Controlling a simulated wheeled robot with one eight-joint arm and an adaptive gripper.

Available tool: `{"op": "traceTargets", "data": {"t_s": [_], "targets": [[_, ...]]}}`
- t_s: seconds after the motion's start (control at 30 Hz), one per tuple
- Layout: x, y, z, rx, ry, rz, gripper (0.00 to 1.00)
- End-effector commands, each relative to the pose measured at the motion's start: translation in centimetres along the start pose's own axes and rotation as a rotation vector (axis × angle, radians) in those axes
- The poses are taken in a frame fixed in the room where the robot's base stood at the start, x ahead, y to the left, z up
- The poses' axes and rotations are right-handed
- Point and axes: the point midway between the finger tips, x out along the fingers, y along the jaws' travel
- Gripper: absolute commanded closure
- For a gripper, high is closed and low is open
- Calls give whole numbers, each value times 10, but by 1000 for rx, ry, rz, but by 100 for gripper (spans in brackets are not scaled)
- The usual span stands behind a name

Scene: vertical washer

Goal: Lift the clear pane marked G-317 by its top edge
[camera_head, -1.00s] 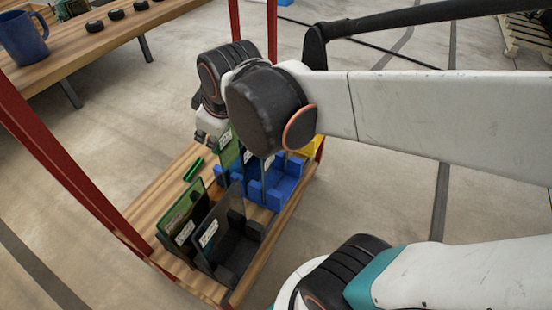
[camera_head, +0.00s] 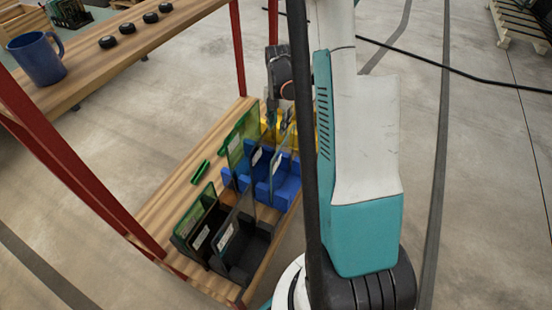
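Several upright panes stand in racks on a low wooden shelf (camera_head: 165,212). A green-tinted pane (camera_head: 243,132) and a clear pane (camera_head: 279,155) stand at the blue rack (camera_head: 285,190). A green-edged pane (camera_head: 198,213) and greyish clear panes with white labels stand in the black rack (camera_head: 247,262). The labels are too small to read, so I cannot tell which is G-317. My gripper (camera_head: 275,112) points down over the far part of the shelf, by the top of the panes near the yellow rack (camera_head: 267,124). Its fingertips are small and partly merged with the panes behind.
A small green piece (camera_head: 200,172) lies on the shelf left of the racks. Red posts (camera_head: 75,165) frame the shelf. A wooden bench (camera_head: 110,58) at upper left holds a blue mug (camera_head: 37,60) and several black round pieces. My arm hides the shelf's right side.

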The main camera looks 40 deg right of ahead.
Motion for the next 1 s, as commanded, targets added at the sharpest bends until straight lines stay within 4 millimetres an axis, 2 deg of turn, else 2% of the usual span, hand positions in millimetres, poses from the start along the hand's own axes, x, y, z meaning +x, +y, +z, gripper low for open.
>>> {"op": "traceTargets", "data": {"t_s": [0.03, 0.17, 0.27, 0.6, 1.0], "targets": [[8, -6, 8, -30, 11, -11, 72], [20, -16, 15, -88, 32, -27, 72], [31, -19, 17, -104, 38, -31, 72], [92, -20, 15, -105, 37, -31, 72], [119, -18, 15, -105, 37, -30, 72]]}}
